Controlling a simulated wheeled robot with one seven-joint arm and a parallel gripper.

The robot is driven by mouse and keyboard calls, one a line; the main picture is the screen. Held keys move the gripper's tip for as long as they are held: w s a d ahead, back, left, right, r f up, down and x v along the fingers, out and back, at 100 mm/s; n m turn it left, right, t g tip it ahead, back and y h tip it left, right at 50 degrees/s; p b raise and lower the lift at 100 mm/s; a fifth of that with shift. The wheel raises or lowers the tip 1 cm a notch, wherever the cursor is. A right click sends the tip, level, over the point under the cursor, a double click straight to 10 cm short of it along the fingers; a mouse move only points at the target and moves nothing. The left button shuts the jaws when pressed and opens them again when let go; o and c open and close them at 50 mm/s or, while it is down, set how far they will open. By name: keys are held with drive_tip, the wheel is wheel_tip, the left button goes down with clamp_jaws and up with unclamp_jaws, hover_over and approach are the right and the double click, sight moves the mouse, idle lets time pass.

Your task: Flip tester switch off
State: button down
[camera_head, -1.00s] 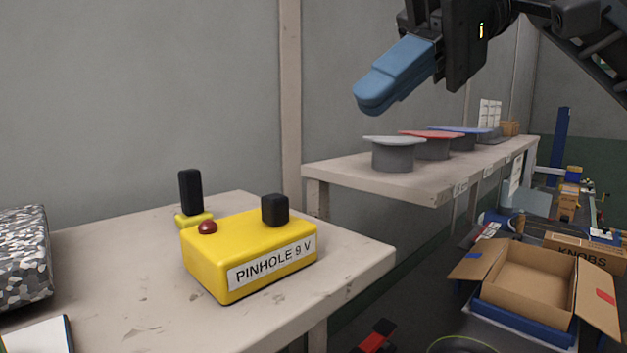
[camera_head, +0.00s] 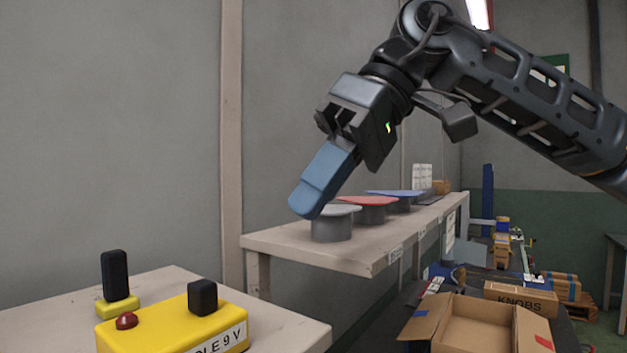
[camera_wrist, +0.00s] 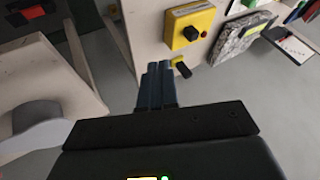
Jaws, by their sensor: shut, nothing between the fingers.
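The yellow tester box (camera_head: 170,325), labelled as ending in "LE 9 V", sits on a pale bench at the lower left, its lower part cut off by the frame. It bears a red dome (camera_head: 127,320) and a black upright block (camera_head: 203,297). A black handle on a small yellow base (camera_head: 115,275) stands behind it. My gripper (camera_head: 304,207) is shut and empty, its blue fingers slanting down, above and to the right of the tester in the picture, apart from it. In the wrist view, the tester (camera_wrist: 183,28) lies beyond the fingertips (camera_wrist: 159,67).
A shelf (camera_head: 290,245) with grey, red and blue-topped cylinders (camera_head: 332,225) runs behind my fingers. An open cardboard box (camera_head: 480,315) stands at the lower right. A speckled block (camera_wrist: 240,38) lies by the tester in the wrist view. The air above the tester looks clear.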

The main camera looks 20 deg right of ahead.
sight(201, 284)
drive_tip(key=p+x, duration=0.1)
drive_tip(key=x, duration=0.5)
drive_tip(key=shift+a+f, duration=0.25)
drive_tip(key=shift+a, duration=0.05)
drive_tip(key=shift+s+a+r+p, duration=0.15)
drive_tip(key=shift+s+a+p, duration=0.55)
drive_tip(key=shift+a, duration=0.3)
drive_tip(key=shift+s+a, duration=0.4)
drive_tip(key=shift+a, duration=0.15)
drive_tip(key=shift+s+a+f+b, duration=0.45)
drive_tip(key=shift+a+b, duration=0.3)
drive_tip(key=shift+b, duration=0.25)
drive_tip(key=shift+s+a+r+b, duration=0.2)
drive_tip(key=shift+s+a+b, duration=0.2)
drive_tip(key=shift+a+b, duration=0.1)
drive_tip(key=shift+r, duration=0.1)
